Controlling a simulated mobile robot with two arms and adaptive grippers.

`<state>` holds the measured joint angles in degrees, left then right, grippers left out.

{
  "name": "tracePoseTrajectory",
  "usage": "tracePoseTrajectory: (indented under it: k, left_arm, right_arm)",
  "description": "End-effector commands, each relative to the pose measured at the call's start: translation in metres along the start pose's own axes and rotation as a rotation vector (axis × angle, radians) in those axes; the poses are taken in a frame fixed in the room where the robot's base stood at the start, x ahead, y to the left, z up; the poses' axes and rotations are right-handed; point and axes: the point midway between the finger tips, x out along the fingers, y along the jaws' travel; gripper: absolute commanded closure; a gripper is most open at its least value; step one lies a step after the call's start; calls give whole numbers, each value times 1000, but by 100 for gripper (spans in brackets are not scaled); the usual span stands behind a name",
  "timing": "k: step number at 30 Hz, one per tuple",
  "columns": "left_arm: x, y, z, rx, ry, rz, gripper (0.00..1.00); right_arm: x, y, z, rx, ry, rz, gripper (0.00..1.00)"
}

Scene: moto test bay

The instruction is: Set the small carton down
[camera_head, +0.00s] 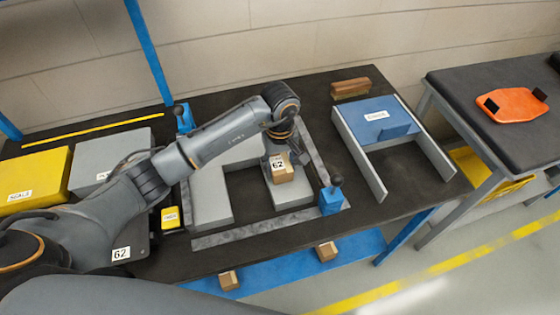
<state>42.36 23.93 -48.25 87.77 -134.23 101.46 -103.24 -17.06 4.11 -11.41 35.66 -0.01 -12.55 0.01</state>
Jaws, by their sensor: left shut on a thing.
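The small carton (285,175) is a brown box near the middle of the black-topped bench (235,262). My left arm comes in from the left and reaches over it. The carton is over a light grey block (292,195) inside a grey frame (243,232). I cannot tell whether the carton touches the block. My right gripper is not in view.
Blue posts with dark knobs (331,195) stand at the frame's corners. A blue-and-grey fixture (370,120) stands right of it, and a brush (350,88) lies behind. A yellow box (36,180) is at left. Two cartons (326,251) lie on the blue lower shelf (275,272).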

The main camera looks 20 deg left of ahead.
Motion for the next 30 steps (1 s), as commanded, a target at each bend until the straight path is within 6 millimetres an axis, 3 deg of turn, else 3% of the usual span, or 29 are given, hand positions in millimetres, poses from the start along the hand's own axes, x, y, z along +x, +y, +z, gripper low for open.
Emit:
tracePoseTrajectory:
  k: [8,9,12,25,30]
  left_arm:
    - [4,0,0,0,1,1,85]
    - [3,0,0,0,0,1,41]
    - [2,0,0,0,0,1,26]
    - [-5,1,-1,0,3,3,26]
    - [-35,1,-2,0,8,5,26]
  right_arm:
    - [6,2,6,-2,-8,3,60]
    - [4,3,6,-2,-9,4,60]
    - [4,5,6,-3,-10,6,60]
    - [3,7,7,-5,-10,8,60]
    - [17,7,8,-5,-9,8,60]
